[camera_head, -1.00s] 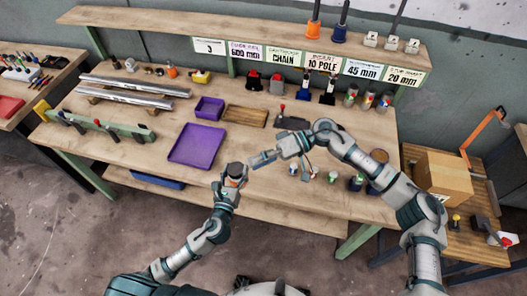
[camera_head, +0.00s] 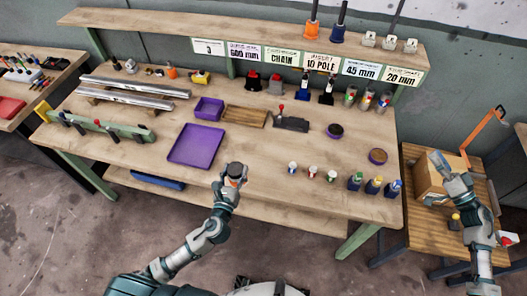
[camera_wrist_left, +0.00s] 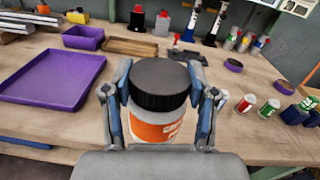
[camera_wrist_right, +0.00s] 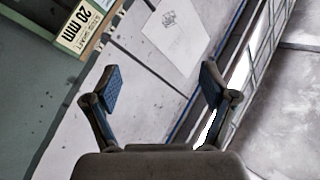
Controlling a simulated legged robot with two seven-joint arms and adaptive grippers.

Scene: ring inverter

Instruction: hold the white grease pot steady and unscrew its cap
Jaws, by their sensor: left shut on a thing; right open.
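The white grease pot (camera_wrist_left: 158,125) has an orange label, and its black cap (camera_wrist_left: 160,82) sits on top of it. My left gripper (camera_wrist_left: 162,100) is shut around the pot, one finger on each side, and holds it upright near the bench's front edge. In the head view the dark cap (camera_head: 235,168) shows above my left gripper (camera_head: 232,182). My right gripper (camera_head: 442,162) is far to the right of the pot, over the cardboard box. In the right wrist view it (camera_wrist_right: 160,92) is open and empty.
A purple tray (camera_head: 197,146) lies left of the pot. Small bottles (camera_head: 312,172) and larger coloured-top bottles (camera_head: 374,186) stand to the right. The cardboard box (camera_head: 430,180) stands on a side table under my right gripper. The bench between pot and small bottles is clear.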

